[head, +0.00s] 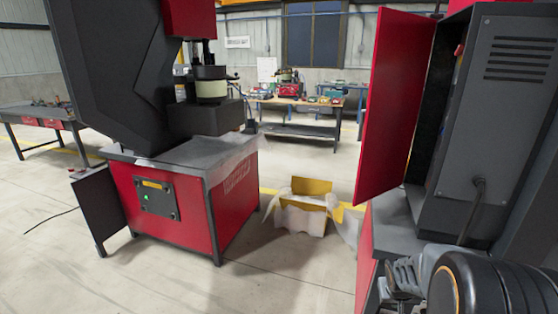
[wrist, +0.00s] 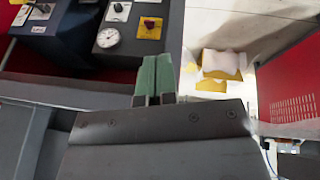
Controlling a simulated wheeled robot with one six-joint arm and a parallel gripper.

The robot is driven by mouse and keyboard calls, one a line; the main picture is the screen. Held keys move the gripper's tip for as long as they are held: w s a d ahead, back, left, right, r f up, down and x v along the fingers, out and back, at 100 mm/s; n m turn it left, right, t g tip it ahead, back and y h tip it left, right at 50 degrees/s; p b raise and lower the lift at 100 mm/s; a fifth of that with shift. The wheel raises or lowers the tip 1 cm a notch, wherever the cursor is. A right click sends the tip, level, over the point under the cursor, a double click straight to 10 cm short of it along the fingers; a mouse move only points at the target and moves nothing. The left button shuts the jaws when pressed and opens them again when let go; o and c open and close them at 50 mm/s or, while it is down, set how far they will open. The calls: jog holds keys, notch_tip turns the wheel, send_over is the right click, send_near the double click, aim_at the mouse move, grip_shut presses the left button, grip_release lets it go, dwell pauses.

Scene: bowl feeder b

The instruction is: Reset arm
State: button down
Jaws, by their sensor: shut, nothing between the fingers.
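My gripper (wrist: 154,80) shows in the wrist view as two green-padded fingers close together at the top centre. It is shut and empty. Below the fingers, a grey gripper body fills the lower part of that view. In the head view, my arm is at the lower right, in front of a red and grey cabinet; the fingertips cannot be made out there. In the wrist view, a control panel (wrist: 125,32) with a round gauge and a yellow plate with a knob lies beyond the fingers to the left.
A red machine stand (head: 187,205) with a black press is at left. An open red cabinet door (head: 392,110) stands at right. A yellow bin (head: 310,187) draped with pale sheet is on the floor between them. Workbenches (head: 300,103) stand behind. The floor in front is clear.

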jog(key=s+a+r+n+y+p, duration=0.1)
jog(key=s+a+r+p, duration=0.2)
jog(key=a+r, duration=0.3)
jog(key=s+a+r+y+p, duration=0.1)
jog(key=s+a+r+p, duration=0.3)
jog(key=r, duration=0.7)
jog(key=s+a+r+n+y+p, duration=0.1)
jog(key=s+a+r+p, duration=0.2)
jog(key=a+r, duration=0.4)
jog(key=shift+s+a+r+n+p, duration=0.35)
jog(key=shift+r+p, duration=0.25)
jog(key=shift+r, duration=0.1)
jog(key=shift+d, duration=0.1)
